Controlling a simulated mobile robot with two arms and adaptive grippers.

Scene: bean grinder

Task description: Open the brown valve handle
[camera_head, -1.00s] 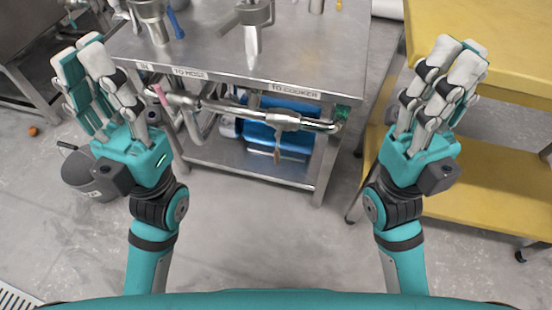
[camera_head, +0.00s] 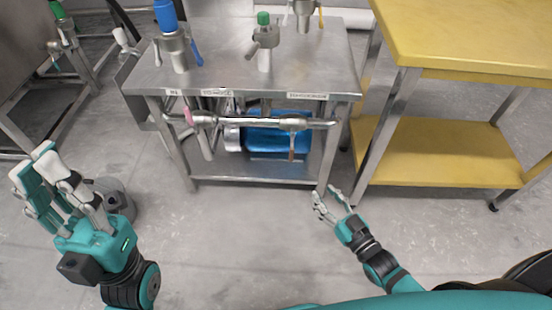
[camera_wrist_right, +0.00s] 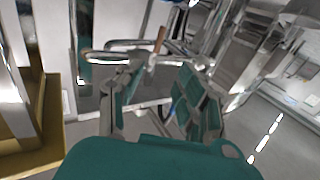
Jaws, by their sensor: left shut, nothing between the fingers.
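The brown valve handle (camera_head: 291,147) hangs down from a valve on the horizontal metal pipe (camera_head: 255,122) along the table's front. It also shows in the right wrist view (camera_wrist_right: 159,41), beyond the fingers. My right gripper (camera_head: 328,196) is open and empty. It is low by the table's front right leg, below and to the right of the handle, apart from it. In the right wrist view its fingers (camera_wrist_right: 150,85) are spread. My left gripper (camera_head: 35,168) is shut and empty at the far left, well away from the handle.
The steel table (camera_head: 230,78) carries several metal fittings. A blue cylinder (camera_head: 275,138) lies on its lower shelf behind the handle. A yellow shelf table (camera_head: 440,160) stands to the right. A grey bucket (camera_head: 115,200) is behind my left gripper. The floor in front is clear.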

